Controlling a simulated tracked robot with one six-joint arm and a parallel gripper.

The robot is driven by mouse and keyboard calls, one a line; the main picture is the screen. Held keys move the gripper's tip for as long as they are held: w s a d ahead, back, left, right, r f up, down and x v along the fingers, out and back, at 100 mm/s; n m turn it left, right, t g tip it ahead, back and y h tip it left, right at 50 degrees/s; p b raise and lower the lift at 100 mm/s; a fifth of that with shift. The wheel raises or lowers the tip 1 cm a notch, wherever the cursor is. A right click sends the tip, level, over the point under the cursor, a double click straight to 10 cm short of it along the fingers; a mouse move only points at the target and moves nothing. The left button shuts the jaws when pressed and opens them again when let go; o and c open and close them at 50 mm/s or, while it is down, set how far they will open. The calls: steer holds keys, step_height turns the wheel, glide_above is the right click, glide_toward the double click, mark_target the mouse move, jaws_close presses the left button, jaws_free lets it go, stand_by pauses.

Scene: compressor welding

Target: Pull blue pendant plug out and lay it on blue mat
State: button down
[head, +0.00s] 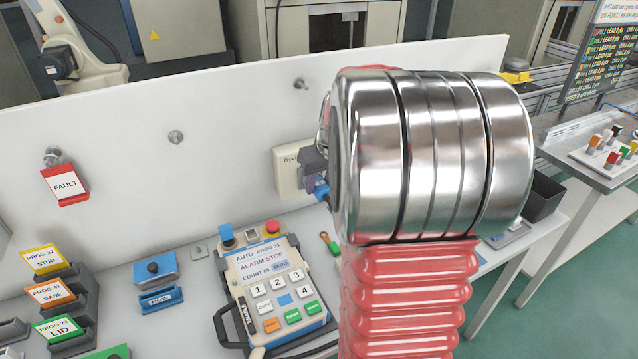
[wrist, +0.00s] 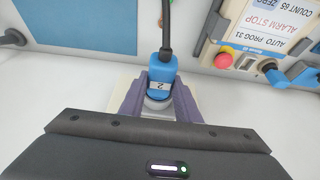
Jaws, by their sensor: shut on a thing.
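The blue plug (wrist: 162,72), marked 2, sits between my gripper's two purple-grey fingers in the wrist view, with a black cable running up from it. My gripper (wrist: 158,92) is shut on it. In the head view my gripper (head: 315,168) is at the cream socket box (head: 289,170) on the white panel, and a bit of the plug (head: 321,189) shows. The box's edge (wrist: 121,103) shows behind the fingers in the wrist view. I cannot tell how deep the plug sits. The blue mat (wrist: 82,22) lies flat at the upper left of the wrist view; my arm hides it in the head view.
The teach pendant (head: 274,290), reading ALARM STOP, lies on the bench below and left of my gripper. A green-tipped key-like item (head: 330,244) lies to its right. Label holders (head: 55,300) stand at the left. A red FAULT tag (head: 65,186) hangs on the panel.

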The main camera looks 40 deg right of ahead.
mark_target(327, 196)
steer(key=shift+s+a, duration=0.1)
steer(key=shift+s, duration=0.2)
steer(key=shift+s, duration=0.1)
steer(key=shift+s+a, duration=0.2)
steer(key=shift+s, duration=0.5)
steer(key=shift+s+a, duration=0.2)
steer(key=shift+s, duration=0.45)
steer(key=shift+s+a, duration=0.2)
steer(key=shift+s, duration=0.5)
steer(key=shift+w+f, duration=0.1)
steer(key=shift+f, duration=0.05)
